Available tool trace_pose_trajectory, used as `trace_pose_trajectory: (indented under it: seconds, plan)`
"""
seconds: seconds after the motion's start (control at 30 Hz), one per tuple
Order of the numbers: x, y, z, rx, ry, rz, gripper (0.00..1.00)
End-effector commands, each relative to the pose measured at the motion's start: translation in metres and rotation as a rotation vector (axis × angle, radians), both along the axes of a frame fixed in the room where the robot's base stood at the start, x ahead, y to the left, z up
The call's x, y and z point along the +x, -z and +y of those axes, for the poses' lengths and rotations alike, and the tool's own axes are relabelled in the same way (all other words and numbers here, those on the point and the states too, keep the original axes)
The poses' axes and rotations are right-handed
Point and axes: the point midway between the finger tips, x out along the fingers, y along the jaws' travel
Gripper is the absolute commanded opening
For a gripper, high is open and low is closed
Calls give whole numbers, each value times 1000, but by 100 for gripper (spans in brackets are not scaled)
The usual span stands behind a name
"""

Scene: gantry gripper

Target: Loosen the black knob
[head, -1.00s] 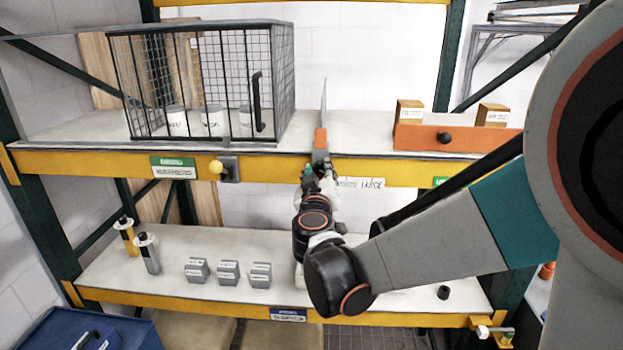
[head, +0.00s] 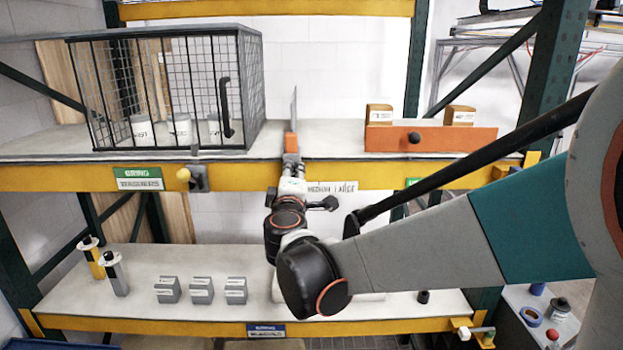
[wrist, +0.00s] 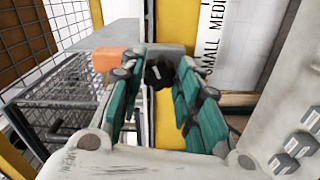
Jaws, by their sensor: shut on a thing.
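The black knob (wrist: 158,72) shows in the wrist view with a white line on its face, on a grey block at the yellow beam. My gripper (wrist: 156,88) has its teal fingers on either side of the knob and is shut on it. In the head view my gripper (head: 291,172) is at the front of the upper shelf beam, just below an orange block (head: 291,145) with an upright grey plate. The knob is hidden there behind my gripper. A size label (head: 335,187) is right of it, and its "SMALL" and "MEDI" lettering shows in the wrist view.
A wire cage (head: 175,90) stands left on the upper shelf, and a yellow ball knob (head: 184,175) sticks out of the beam. An orange panel (head: 432,139) with another black knob (head: 414,138) is to the right. Grey blocks (head: 201,291) and two dispensers are on the lower shelf.

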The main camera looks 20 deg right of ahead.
Motion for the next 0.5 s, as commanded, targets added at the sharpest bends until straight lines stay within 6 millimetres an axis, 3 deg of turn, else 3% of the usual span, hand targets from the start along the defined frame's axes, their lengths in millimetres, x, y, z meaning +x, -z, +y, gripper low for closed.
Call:
trace_pose_trajectory:
  seconds: [0.5]
  plan:
    - [-3,0,0,-463,-2,151,7]
